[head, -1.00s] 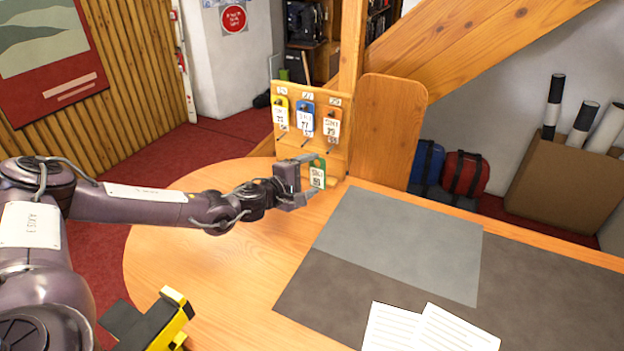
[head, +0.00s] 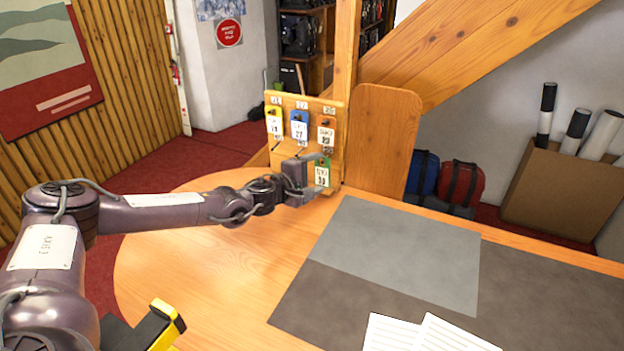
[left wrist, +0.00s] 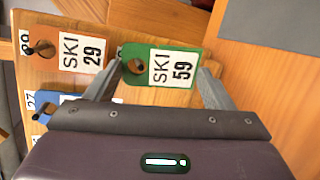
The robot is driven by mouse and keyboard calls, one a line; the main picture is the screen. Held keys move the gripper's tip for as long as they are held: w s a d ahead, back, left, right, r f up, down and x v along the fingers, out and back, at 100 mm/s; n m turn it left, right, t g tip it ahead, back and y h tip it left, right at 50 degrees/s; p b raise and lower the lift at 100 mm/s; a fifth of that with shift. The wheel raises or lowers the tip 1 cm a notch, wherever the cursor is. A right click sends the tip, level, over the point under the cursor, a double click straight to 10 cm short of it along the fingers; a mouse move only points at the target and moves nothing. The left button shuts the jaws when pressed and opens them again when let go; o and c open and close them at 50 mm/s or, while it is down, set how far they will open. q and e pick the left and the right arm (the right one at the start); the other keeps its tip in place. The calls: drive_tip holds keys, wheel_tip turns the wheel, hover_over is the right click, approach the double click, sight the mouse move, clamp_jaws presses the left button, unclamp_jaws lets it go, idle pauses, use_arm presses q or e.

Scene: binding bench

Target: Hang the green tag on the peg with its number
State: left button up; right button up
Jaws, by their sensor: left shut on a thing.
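The green tag (head: 322,174) reads SKI 59 in the left wrist view (left wrist: 160,68). My left gripper (head: 313,172) is shut on it, one finger on each side of the tag. The tag is in front of the lower right of the wooden peg board (head: 338,110), below the orange tag (head: 326,134). A dark round spot shows at the tag's hole; I cannot tell whether it is a peg end. The lower pegs' numbers are too small or hidden to read. My right gripper is not in view.
A yellow tag (head: 274,123), a blue tag (head: 299,126) and the orange tag, SKI 29 (left wrist: 75,52), hang on the upper pegs. A wooden panel (head: 382,140) stands right of the board. A grey mat (head: 400,250) and papers (head: 430,335) lie on the table.

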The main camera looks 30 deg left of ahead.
sight(319, 172)
use_arm(q)
drive_tip(key=shift+x, duration=0.8)
drive_tip(key=shift+w+a+f+b, duration=0.25)
drive_tip(key=shift+w+f+b, duration=0.35)
drive_tip(key=shift+b, duration=0.5)
drive_tip(key=shift+w+r, duration=0.1)
drive_tip(key=shift+r, duration=0.1)
drive_tip(key=o, duration=1)
